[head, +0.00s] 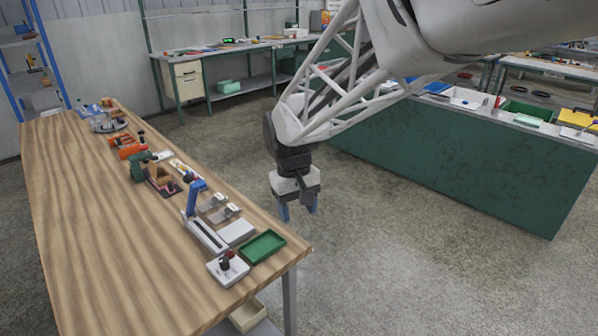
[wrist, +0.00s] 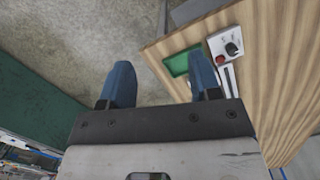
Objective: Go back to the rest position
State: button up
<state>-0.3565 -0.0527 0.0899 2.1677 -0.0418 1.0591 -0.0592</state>
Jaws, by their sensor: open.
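My gripper (head: 298,211) hangs fingers down over the bare floor, just right of the wooden workbench's near right corner. In the wrist view, its two blue fingers (wrist: 160,85) stand well apart with nothing between them, only grey floor beyond. It is open and empty. No hose shows in either view.
The workbench (head: 120,250) carries a green tray (head: 262,246), a switch box (head: 228,267), a blue-handled tool (head: 193,200) and several other items along its right edge. A long green-sided bench (head: 450,165) stands to the right. The floor (head: 390,270) between is clear.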

jog(key=shift+d, duration=0.15)
dwell(0.3)
jog(key=s+d+r+m+t, duration=0.2)
jog(key=s+d, duration=0.7)
jog(key=s, duration=0.2)
jog(key=s+d+r+m+t, duration=0.1)
jog(key=s+d+r+m, duration=0.1)
jog(key=s+d, duration=0.7)
jog(key=s+m, duration=0.1)
jog(key=s, duration=0.1)
jog(key=shift+s+d+r+t+y, duration=0.3)
jog(key=shift+d+r+t, duration=0.1)
